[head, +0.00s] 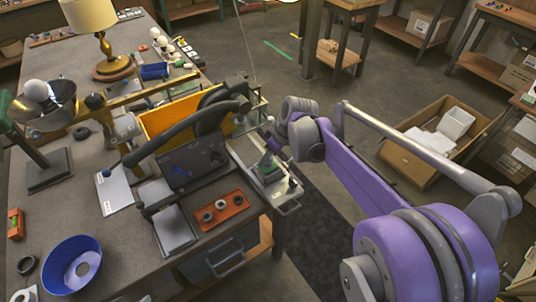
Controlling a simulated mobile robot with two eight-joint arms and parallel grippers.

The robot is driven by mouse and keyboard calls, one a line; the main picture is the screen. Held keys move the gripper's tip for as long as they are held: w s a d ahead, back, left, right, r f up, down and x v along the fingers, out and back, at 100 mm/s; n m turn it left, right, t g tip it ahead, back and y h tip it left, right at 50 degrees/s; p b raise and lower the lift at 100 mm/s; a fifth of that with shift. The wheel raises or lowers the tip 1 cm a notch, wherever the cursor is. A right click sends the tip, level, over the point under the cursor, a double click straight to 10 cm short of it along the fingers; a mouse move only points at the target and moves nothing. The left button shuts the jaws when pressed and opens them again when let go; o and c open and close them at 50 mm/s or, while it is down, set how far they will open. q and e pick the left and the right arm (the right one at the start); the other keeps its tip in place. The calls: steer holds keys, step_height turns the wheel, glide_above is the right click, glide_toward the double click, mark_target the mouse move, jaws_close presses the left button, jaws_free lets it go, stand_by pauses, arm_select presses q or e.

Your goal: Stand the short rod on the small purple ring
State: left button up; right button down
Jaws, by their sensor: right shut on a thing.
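My right gripper (268,152) is at the end of the purple arm that comes in from the right. It is small in the head view, above the open tray or drawer (290,206) at the table's right side. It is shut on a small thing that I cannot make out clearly. I cannot identify the short rod for certain. Several small rings sit on the orange-red block (223,217) at the table's front right; they look dark or grey, and I cannot tell which is purple. My left gripper is not in view.
The grey table (120,228) carries a blue bowl (58,246), a brass lamp with a cream shade (90,14), a yellow bin (160,118) and a dark panel (187,163). A cardboard box (402,160) stands on the floor at right.

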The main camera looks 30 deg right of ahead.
steer(key=shift+f, duration=0.6)
stand_by(0.4)
steer(key=shift+c, duration=2.2)
jaws_free()
steer(key=v, duration=1.1)
steer(key=shift+a+f, duration=0.1)
